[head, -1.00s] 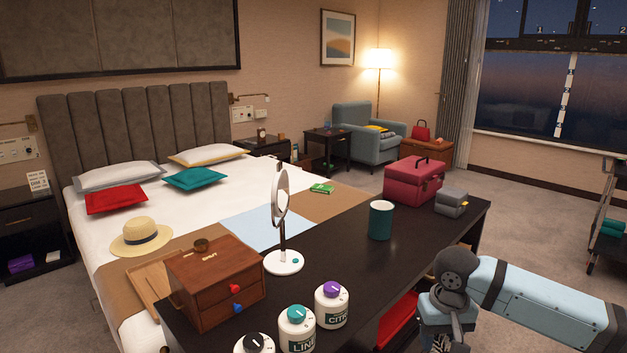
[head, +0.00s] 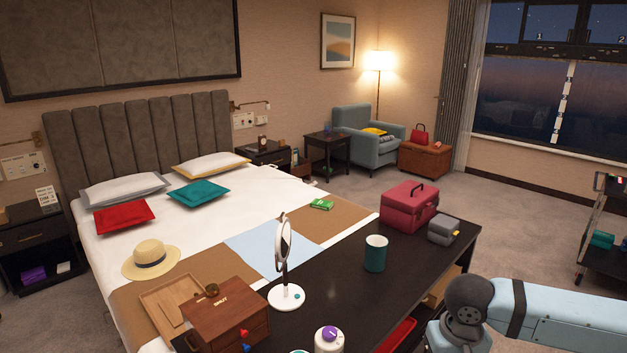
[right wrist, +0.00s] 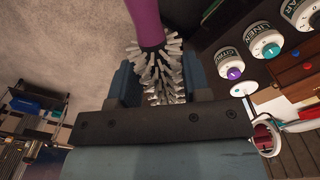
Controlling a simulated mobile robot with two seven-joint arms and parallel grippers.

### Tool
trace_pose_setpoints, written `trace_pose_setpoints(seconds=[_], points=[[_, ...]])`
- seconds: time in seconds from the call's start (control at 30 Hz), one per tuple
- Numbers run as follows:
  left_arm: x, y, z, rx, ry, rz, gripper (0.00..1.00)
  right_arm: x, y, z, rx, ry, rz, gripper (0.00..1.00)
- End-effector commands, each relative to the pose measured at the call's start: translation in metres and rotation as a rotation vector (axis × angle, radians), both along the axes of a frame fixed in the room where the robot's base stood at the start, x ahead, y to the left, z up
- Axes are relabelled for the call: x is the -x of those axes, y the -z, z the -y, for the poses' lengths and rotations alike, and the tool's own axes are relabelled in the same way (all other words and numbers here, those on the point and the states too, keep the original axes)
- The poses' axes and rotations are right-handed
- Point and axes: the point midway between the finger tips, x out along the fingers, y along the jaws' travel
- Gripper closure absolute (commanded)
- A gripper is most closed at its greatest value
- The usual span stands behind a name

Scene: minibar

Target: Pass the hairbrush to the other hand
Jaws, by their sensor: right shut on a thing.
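The hairbrush (right wrist: 147,20) shows in the right wrist view, with a purple handle reaching up out of the top edge and a head of grey bristles. My right gripper (right wrist: 158,72) is shut on the bristled head, which lies between its two fingers. The end of the handle is out of view. In the head view my right arm comes in at the lower right, and its gripper and the hairbrush are below the picture. My left gripper is in neither current view.
A dark table (head: 335,280) holds a green cup (head: 375,254), a round mirror (head: 285,240), a wooden drawer box (head: 225,318), a red case (head: 409,206) and lidded jars (right wrist: 229,63). A bed (head: 205,232) stands behind.

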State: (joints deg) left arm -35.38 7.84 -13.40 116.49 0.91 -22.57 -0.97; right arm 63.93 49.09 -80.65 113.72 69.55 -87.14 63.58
Motion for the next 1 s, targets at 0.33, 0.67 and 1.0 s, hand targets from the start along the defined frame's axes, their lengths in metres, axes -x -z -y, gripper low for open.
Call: trace_pose_setpoints(seconds=[0.33,0.67,1.0], points=[[0.005,-0.030,-0.005,-0.016,-0.003,-0.015,0.57,0.019,-0.042,0.002,-0.005,0.004,-0.010,0.81],[0.005,-0.029,-0.005,-0.018,-0.003,-0.016,0.57,0.019,-0.043,-0.002,-0.007,-0.009,-0.011,0.81],[0.005,-0.029,-0.005,-0.018,-0.003,-0.016,0.57,-0.004,-0.058,-0.074,-0.008,-0.304,-0.010,0.81]])
